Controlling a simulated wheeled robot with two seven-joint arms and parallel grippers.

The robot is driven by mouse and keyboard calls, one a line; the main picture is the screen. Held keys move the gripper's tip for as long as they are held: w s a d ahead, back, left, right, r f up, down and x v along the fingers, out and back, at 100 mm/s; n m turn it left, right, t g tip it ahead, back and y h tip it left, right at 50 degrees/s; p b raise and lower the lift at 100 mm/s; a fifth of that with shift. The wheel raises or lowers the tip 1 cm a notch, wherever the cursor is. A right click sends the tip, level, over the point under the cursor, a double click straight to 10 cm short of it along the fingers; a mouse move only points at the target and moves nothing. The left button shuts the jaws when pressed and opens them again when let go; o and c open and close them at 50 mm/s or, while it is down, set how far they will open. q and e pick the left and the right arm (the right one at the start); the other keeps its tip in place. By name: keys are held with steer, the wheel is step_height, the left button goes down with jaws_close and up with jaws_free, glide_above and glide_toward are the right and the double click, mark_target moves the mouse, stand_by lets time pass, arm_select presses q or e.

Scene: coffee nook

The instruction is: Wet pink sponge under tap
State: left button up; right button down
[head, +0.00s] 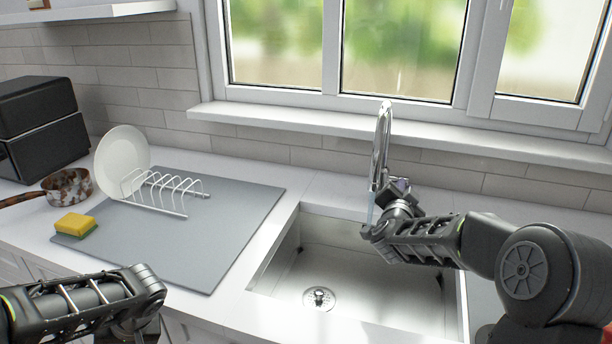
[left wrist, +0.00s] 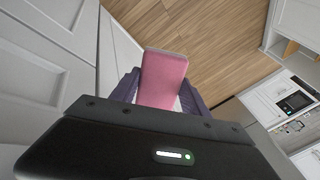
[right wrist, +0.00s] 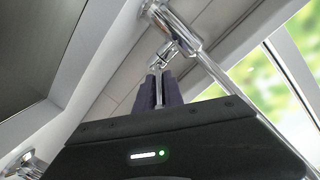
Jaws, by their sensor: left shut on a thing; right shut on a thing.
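The pink sponge (left wrist: 164,72) is held between the fingers of my left gripper (left wrist: 160,96) in the left wrist view, above the wooden floor. In the head view the left arm is low at the left, in front of the counter; its fingers and the sponge do not show there. The chrome tap (head: 382,145) stands behind the sink (head: 340,262). A thin bluish stream, apparently water (head: 370,210), shows below its spout. My right gripper (head: 400,190) is at the tap's side, shut on its lever (right wrist: 160,72), as the right wrist view shows.
A grey mat (head: 235,220) left of the sink bears a white dish rack (head: 165,190), a plate (head: 121,155) and a yellow sponge (head: 75,224). A pan (head: 68,184) and a black appliance (head: 40,125) stand further left. The sink basin is empty, with a drain (head: 318,298).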

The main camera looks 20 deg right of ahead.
steer(key=c, duration=1.5)
jaws_free()
steer(key=shift+o, duration=0.2)
steer(key=b+v, duration=0.1)
steer(key=v, duration=1.1)
